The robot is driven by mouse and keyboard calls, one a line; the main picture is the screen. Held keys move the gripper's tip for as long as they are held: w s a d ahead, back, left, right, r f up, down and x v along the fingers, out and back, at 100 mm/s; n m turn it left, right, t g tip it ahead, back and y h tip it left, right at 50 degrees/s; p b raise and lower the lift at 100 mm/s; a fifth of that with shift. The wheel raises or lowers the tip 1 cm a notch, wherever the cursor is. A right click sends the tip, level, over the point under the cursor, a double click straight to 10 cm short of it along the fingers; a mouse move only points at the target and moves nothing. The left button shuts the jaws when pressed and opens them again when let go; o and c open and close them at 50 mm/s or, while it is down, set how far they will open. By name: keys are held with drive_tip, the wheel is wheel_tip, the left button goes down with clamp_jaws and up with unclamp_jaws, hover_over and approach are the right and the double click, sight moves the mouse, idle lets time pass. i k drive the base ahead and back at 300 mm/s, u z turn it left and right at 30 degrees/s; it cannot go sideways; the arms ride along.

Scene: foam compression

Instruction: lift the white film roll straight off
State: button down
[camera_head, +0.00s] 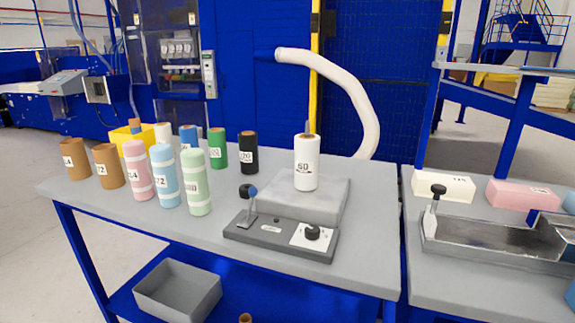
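A white film roll (306,170) stands upright on a grey block (305,205) of the device near the middle of the table. Its label reads 60. A thin pin shows above its brown top rim, so the roll seems to sit around a spindle. Another white roll (162,133), partly hidden, stands at the back left among the other rolls. My gripper is not in view.
A dark panel (275,240) with a lever (249,200) and a knob (312,233) lies in front of the block. Pink, blue, green, black and brown rolls stand to the left. A white hose (345,80) curves behind the white roll. A metal tray (490,238) stands on the right table.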

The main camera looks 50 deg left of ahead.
sight(307, 150)
drive_tip(key=u, duration=0.7)
drive_tip(key=k, duration=0.3)
drive_tip(key=u, duration=0.95)
drive_tip(key=i, duration=0.4)
drive_tip(key=z, duration=0.55)
drive_tip(key=k, duration=0.5)
drive_tip(key=z, duration=1.2)
drive_tip(key=i, duration=0.85)
drive_tip(key=u, duration=0.8)
drive_tip(key=i, duration=0.7)
drive_tip(key=u, duration=0.75)
